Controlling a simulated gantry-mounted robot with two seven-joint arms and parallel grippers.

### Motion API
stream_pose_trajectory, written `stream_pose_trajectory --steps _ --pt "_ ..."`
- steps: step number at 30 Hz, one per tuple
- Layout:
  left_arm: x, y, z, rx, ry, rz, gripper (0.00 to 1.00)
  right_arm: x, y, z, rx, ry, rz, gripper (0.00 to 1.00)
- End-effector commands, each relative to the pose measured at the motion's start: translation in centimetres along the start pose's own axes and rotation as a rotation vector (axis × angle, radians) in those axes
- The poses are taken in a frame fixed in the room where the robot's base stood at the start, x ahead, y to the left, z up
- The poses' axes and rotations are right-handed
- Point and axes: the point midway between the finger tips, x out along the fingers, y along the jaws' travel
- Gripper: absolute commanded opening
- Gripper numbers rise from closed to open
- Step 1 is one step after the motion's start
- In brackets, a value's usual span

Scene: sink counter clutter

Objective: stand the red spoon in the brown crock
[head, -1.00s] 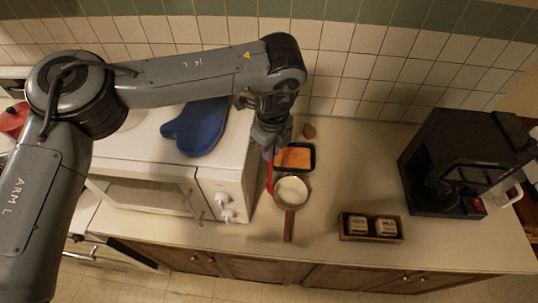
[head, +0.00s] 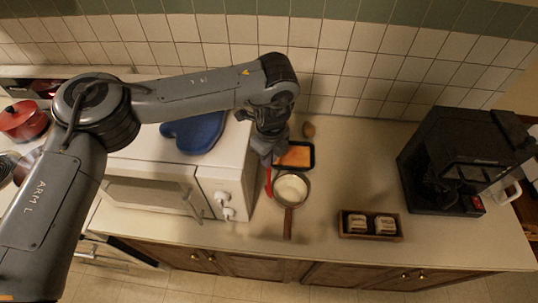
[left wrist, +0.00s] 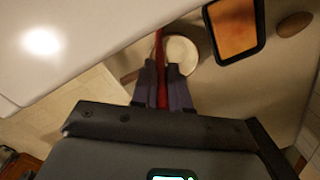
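My left gripper (head: 267,158) is over the counter by the right side of the white microwave. It is shut on the red spoon (head: 268,183), which hangs down from the fingers. In the left wrist view the spoon (left wrist: 159,45) shows as a red strip between the two fingers (left wrist: 162,92). I cannot clearly make out a brown crock in either view. A round pan (head: 291,188) with pale contents and a brown handle stands close to the right of the spoon. It also shows in the left wrist view (left wrist: 182,54). My right gripper is out of view.
A dark tray (head: 295,156) with an orange inside and a small brown oval thing (head: 308,130) lie behind the pan. The microwave (head: 222,180), with a blue mitt (head: 195,133) on top, stands left.

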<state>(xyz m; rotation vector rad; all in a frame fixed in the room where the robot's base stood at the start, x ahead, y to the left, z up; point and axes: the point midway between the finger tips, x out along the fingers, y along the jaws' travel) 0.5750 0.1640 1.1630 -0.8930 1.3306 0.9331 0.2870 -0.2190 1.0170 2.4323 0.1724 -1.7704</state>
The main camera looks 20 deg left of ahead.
Motion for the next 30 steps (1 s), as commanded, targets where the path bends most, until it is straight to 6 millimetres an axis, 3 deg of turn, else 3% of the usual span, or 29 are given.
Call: stream_pose_trajectory --steps 1,5,17,23,30 --pt "0.0 0.0 0.0 0.0 0.0 0.0 0.21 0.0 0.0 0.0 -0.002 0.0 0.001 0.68" --pt "0.0 0.0 0.0 0.0 0.0 0.0 0.4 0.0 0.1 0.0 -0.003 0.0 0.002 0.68" --pt "-0.6 0.0 0.0 0.0 0.0 -0.001 0.4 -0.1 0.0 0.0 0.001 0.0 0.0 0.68" --pt "-3.2 -0.1 0.1 0.0 -0.002 -0.004 0.4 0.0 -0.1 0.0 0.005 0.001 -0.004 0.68" --pt "-7.6 -0.1 0.0 0.001 -0.003 -0.004 0.4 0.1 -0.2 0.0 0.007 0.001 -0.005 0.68"
